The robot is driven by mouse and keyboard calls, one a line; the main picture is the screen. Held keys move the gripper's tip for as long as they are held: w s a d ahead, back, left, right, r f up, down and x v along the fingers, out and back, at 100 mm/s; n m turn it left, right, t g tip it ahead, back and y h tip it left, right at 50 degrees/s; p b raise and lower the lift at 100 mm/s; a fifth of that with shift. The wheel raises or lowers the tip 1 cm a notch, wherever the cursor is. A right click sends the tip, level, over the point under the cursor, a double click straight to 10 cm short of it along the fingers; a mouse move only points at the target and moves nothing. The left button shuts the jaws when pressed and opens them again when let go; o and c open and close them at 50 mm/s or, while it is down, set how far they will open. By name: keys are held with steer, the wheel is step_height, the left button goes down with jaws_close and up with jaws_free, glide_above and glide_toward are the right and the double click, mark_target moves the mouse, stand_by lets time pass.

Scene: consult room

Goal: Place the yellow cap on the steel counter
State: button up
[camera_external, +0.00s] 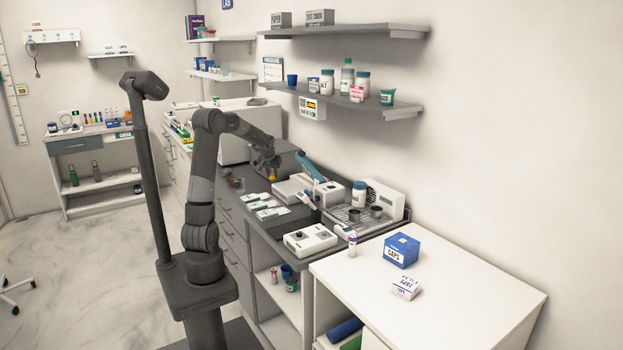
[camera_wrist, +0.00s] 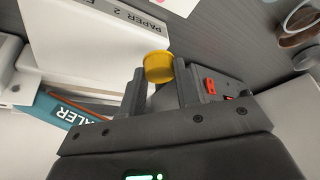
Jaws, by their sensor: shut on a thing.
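The yellow cap (camera_wrist: 158,67) is held between the two fingertips of my gripper (camera_wrist: 160,84) in the wrist view. In the outside view my gripper (camera_external: 265,165) hangs over the back part of the dark grey counter (camera_wrist: 222,40), by a grey box on it. I take this grey counter (camera_external: 236,209) as the steel one.
A sealer with a teal arm (camera_wrist: 70,113) lies left of my gripper, next to a white box marked PAPER (camera_wrist: 100,35). Brown round dishes (camera_wrist: 300,20) are at the upper right. White-labelled packs (camera_external: 263,205) lie nearer on the counter. A shelf (camera_external: 340,102) hangs above.

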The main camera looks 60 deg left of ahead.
glide_above(264, 190)
steer(key=f, duration=0.5)
steer(key=shift+s+d+f, duration=0.25)
steer(key=shift+s+d, duration=0.15)
steer(key=shift+f, duration=2.05)
steer(key=o, duration=1)
steer(key=shift+f, duration=0.15)
steer(key=v, duration=1.2)
steer(key=shift+r, duration=0.2)
